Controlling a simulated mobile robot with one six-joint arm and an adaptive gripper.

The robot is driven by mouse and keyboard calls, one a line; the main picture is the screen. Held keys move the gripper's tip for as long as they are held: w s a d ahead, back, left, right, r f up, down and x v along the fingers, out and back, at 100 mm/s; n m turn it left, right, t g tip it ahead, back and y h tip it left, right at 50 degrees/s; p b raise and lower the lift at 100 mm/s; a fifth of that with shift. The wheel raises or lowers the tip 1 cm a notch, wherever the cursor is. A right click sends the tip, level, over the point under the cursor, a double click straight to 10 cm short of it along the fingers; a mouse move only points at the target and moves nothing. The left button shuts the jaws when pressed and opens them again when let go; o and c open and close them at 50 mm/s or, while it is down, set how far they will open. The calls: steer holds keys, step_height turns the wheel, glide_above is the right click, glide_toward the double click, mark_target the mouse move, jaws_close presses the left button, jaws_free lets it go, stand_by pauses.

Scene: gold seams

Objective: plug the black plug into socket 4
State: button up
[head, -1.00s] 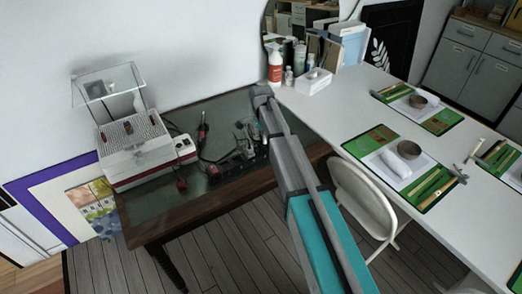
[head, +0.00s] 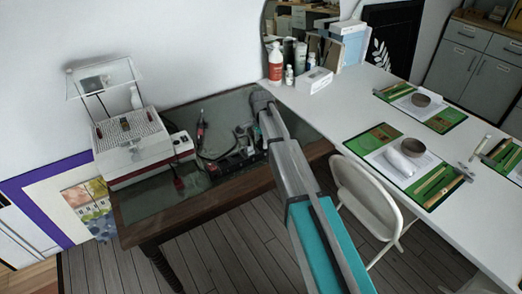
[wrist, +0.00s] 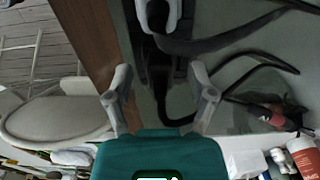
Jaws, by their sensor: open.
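A dark power strip (head: 236,158) lies on the glass-topped desk, partly hidden by my arm in the head view. In the wrist view the dark strip (wrist: 158,75) runs away from between my fingers, in shadow. A pale grey plug-like piece (wrist: 158,14) is at the top of that view, with a thick black cord beside it. I cannot tell which piece is the black plug, and no socket numbers are readable. My gripper (wrist: 162,96) is open, its two grey fingers apart on either side of the dark strip, with nothing visibly held. My arm hides the gripper in the head view.
A white-and-red machine (head: 133,143) stands on the desk's left. A red-handled tool (head: 201,132) and black cords lie near the strip. Bottles (head: 276,66) and a tissue box (head: 315,81) stand on the white table (head: 350,98). A pale chair (head: 366,198) is right of my arm.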

steer(key=shift+f, duration=0.35)
stand_by(0.4)
jaws_close()
